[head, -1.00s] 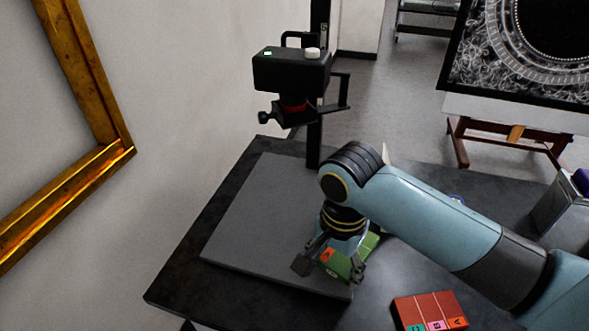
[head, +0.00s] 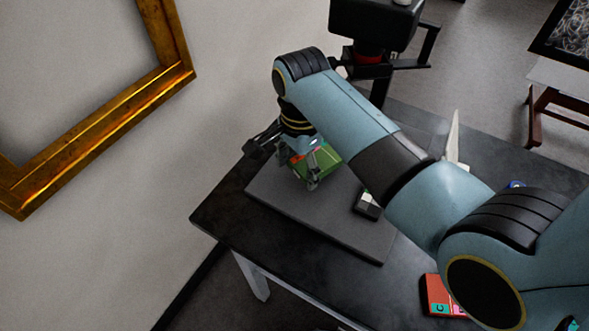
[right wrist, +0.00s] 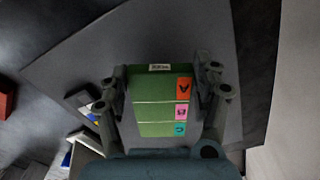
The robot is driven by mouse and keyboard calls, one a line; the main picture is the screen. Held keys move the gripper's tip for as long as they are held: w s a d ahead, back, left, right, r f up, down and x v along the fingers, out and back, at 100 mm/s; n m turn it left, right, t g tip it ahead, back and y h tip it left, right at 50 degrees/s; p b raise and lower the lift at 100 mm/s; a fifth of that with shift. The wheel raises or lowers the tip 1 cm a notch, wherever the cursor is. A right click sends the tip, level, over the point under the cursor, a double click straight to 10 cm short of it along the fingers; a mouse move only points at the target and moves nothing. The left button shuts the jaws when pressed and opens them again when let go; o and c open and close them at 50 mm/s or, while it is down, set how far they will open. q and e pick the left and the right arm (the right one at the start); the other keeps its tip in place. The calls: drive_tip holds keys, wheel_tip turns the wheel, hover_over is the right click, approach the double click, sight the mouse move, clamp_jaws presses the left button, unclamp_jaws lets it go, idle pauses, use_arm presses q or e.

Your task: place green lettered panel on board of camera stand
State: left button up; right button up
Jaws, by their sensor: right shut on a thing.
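The green lettered panel (head: 318,160) is in my right gripper (head: 290,167) in the head view. In the right wrist view the panel (right wrist: 165,99) shows orange, pink and teal lettered tabs down one side, and the fingers of my right gripper (right wrist: 166,95) are shut on its two sides. The panel is over the grey board (head: 345,222) of the camera stand; whether it touches the board I cannot tell. The stand's black camera (head: 372,25) hangs above and behind the board. My left gripper is not in view.
A red lettered panel (head: 440,296) lies on the dark table (head: 225,222) at the front right, partly hidden by my right arm. A small dark object (head: 367,204) is at the board's right side. A gilt frame (head: 165,80) hangs on the left wall.

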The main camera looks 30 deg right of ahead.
sight(294, 183)
drive_tip(key=shift+w+a+f, duration=0.1)
drive_tip(key=shift+w+a, duration=0.3)
drive_tip(key=shift+w, duration=0.15)
drive_tip(key=shift+f, duration=1.65)
drive_tip(key=shift+f, duration=0.15)
drive_tip(key=o, duration=1.3)
wheel_tip(294, 183, up, 11)
drive_tip(key=shift+p, duration=0.3)
drive_tip(key=shift+r, duration=0.7)
